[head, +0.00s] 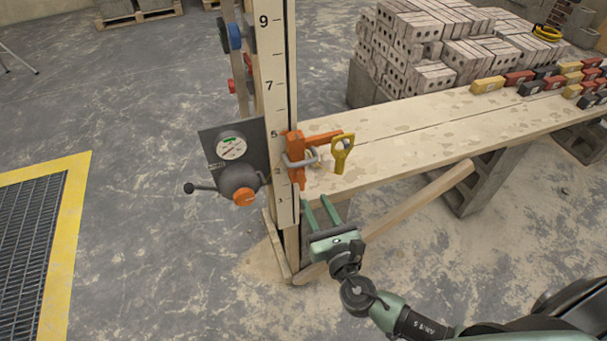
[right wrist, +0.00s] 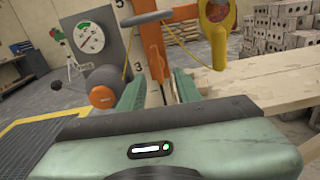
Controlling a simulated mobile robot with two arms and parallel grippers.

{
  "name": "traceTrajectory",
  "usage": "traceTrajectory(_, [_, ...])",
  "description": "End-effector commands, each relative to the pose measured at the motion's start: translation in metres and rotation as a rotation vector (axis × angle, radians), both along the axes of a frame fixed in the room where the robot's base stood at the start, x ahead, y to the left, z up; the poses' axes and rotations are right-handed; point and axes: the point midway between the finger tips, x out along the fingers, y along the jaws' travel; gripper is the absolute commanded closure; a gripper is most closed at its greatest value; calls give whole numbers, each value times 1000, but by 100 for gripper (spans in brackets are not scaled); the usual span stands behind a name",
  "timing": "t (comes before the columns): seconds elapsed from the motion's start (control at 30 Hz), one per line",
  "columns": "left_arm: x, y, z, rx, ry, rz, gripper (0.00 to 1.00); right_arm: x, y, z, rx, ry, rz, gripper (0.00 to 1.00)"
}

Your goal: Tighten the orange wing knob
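An orange knob (head: 244,197) sits on the front of a dark round housing (head: 238,181) beside the numbered post (head: 278,100). It also shows in the right wrist view (right wrist: 103,96), left of my fingers. I cannot make out wings on it. An orange clamp (head: 295,160) with a grey loop and a yellow handle (head: 342,151) is on the post's right side. My right gripper (head: 319,204) is open and empty, just right of the post's foot and below the clamp. In the wrist view its fingers (right wrist: 158,88) stand apart, with the clamp beyond them. My left gripper is out of view.
A grey plate with a white dial (head: 231,147) and a black ball-ended lever (head: 189,188) are left of the post. A plank bench (head: 420,135) runs right, with coloured blocks (head: 519,77). A slanted wooden brace (head: 420,205) lies below.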

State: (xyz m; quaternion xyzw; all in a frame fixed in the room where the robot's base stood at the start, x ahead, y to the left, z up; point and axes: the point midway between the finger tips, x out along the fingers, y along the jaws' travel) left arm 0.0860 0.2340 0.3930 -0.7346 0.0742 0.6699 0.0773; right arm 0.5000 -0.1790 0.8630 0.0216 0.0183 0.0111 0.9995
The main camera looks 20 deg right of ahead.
Motion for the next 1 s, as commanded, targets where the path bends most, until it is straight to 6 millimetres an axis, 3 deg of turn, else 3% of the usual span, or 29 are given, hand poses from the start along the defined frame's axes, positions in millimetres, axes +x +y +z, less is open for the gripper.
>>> traceTrajectory(0.03, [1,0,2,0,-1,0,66,1,3,11,-26,-24,8,66])
traceTrajectory(0.13, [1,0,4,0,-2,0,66,8,5,19,-49,-44,13,66])
traceTrajectory(0.57, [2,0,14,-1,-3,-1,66,70,7,17,-45,-40,12,66])
traceTrajectory(0.93, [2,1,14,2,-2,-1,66,77,7,16,-43,-37,12,66])
traceTrajectory(1.0, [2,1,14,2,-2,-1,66,77,7,16,-43,-37,12,83])
